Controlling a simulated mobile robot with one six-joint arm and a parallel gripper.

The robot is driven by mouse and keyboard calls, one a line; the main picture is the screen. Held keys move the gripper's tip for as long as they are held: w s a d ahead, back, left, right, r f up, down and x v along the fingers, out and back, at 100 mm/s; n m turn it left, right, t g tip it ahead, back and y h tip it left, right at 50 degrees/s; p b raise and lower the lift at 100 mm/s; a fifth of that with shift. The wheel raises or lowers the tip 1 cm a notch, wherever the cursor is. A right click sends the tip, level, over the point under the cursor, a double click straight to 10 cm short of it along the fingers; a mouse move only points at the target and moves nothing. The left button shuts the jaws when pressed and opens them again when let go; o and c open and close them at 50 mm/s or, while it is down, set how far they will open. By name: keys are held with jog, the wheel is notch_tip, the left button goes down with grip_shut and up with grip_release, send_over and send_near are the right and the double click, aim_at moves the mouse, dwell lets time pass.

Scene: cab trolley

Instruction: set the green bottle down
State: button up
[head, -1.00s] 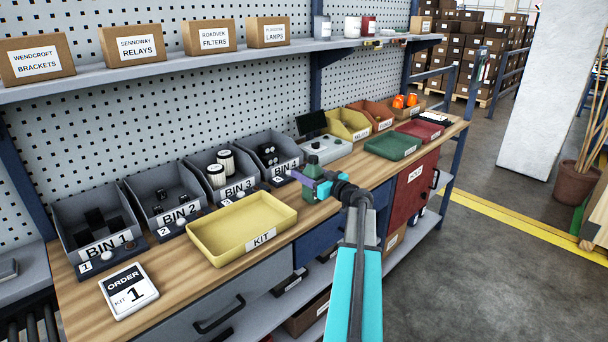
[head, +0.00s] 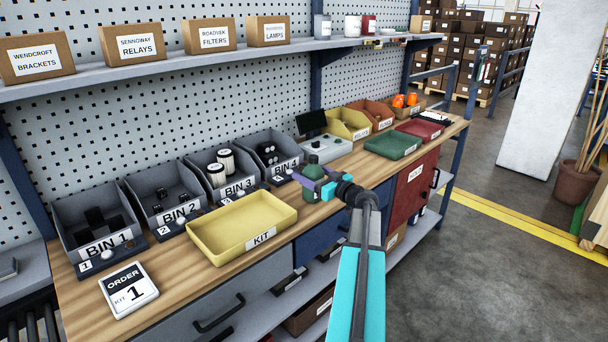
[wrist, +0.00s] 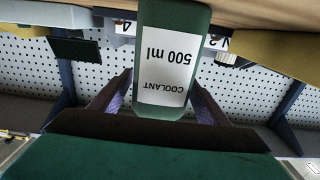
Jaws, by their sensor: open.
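The green bottle (head: 310,195) stands on the wooden bench just right of the yellow kit tray (head: 212,246), in front of the grey bins. In the wrist view the bottle (wrist: 176,18) appears upside down, with its white "COOLANT 500 ml" label facing the camera. My gripper (head: 308,182) is at the bottle with its purple fingers open. In the wrist view the fingers of my gripper (wrist: 166,95) lie to either side of the bottle, with gaps visible. The bottle's base is out of the wrist view.
Grey parts bins (head: 223,170) line the back of the bench. A grey box with a dark screen (head: 325,148) stands behind the bottle. A green tray (head: 392,145) and a red tray (head: 419,130) lie to the right. Bare wood lies between the bottle and green tray.

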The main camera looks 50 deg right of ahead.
aim_at(320, 179)
jog(key=s, duration=0.6)
jog(key=s+b, duration=0.1)
jog(key=s, duration=0.3)
jog(key=shift+s+a, duration=0.1)
jog(key=shift+a, duration=0.3)
jog(key=shift+f, duration=0.1)
